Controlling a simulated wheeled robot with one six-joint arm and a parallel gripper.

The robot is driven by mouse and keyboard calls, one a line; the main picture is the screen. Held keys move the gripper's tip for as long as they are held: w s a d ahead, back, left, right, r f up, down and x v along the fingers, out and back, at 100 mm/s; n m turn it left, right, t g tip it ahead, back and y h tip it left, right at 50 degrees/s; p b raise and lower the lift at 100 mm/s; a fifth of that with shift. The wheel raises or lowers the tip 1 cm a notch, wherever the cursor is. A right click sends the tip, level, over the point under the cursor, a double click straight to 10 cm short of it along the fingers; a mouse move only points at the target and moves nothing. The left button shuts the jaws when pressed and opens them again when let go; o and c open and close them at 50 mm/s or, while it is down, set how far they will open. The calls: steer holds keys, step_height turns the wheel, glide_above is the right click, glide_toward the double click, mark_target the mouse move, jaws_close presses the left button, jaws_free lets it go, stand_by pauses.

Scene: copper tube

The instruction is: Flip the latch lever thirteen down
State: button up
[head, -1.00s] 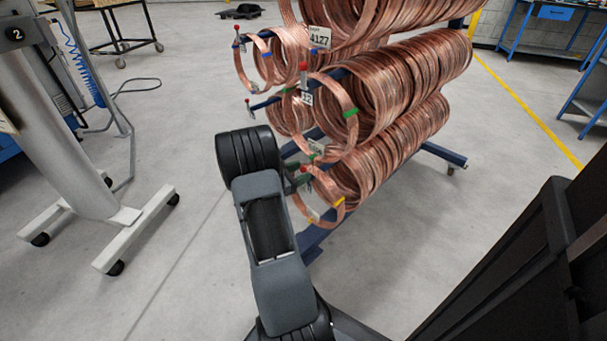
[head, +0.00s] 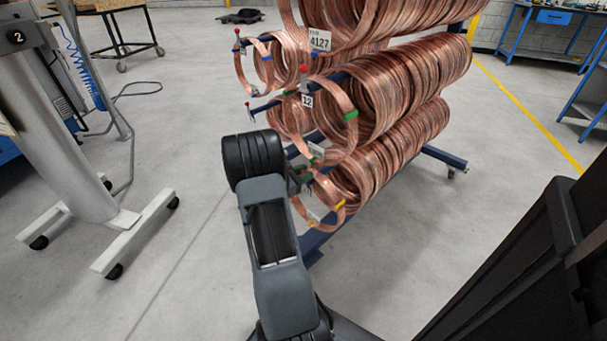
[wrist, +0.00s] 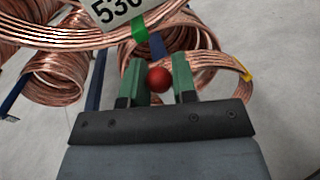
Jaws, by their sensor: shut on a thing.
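My gripper (wrist: 158,82) has two green-padded fingers and is shut on a round red knob (wrist: 159,79) in the wrist view. The knob looks like the end of a latch lever; its stem and any number plate are hidden. In the head view my gripper (head: 300,178) is at the lower front of the coil rack, mostly hidden behind my own wrist, and the held knob does not show. Other red-knobbed levers stand upright on the rack's rod ends, one at the upper left (head: 237,33) and one in the middle (head: 304,69) above a plate reading 12 (head: 307,101).
Copper coils (head: 405,80) hang on the blue rack (head: 440,156) around my gripper. A white tag (wrist: 120,10) hangs just above it. A white wheeled stand (head: 135,240) is on the left. Floor between stand and rack is clear.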

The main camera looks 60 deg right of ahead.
steer(key=shift+c, duration=0.6)
steer(key=shift+a+f+g+h+b, duration=0.3)
steer(key=shift+a+h+b, duration=0.1)
steer(key=shift+h+b, duration=0.5)
steer(key=shift+w+a+f+m+g+h+b, duration=0.15)
steer(key=shift+a+m+g+h+b, duration=0.3)
steer(key=shift+h+b, duration=0.3)
steer(key=shift+w+a+r+m+g+h+b, duration=0.1)
steer(key=shift+a+m+g+h+b, duration=0.25)
steer(key=shift+g+h+b, duration=0.4)
steer(key=shift+a+h, duration=0.1)
steer(key=shift+h, duration=0.2)
steer(key=o, duration=0.9)
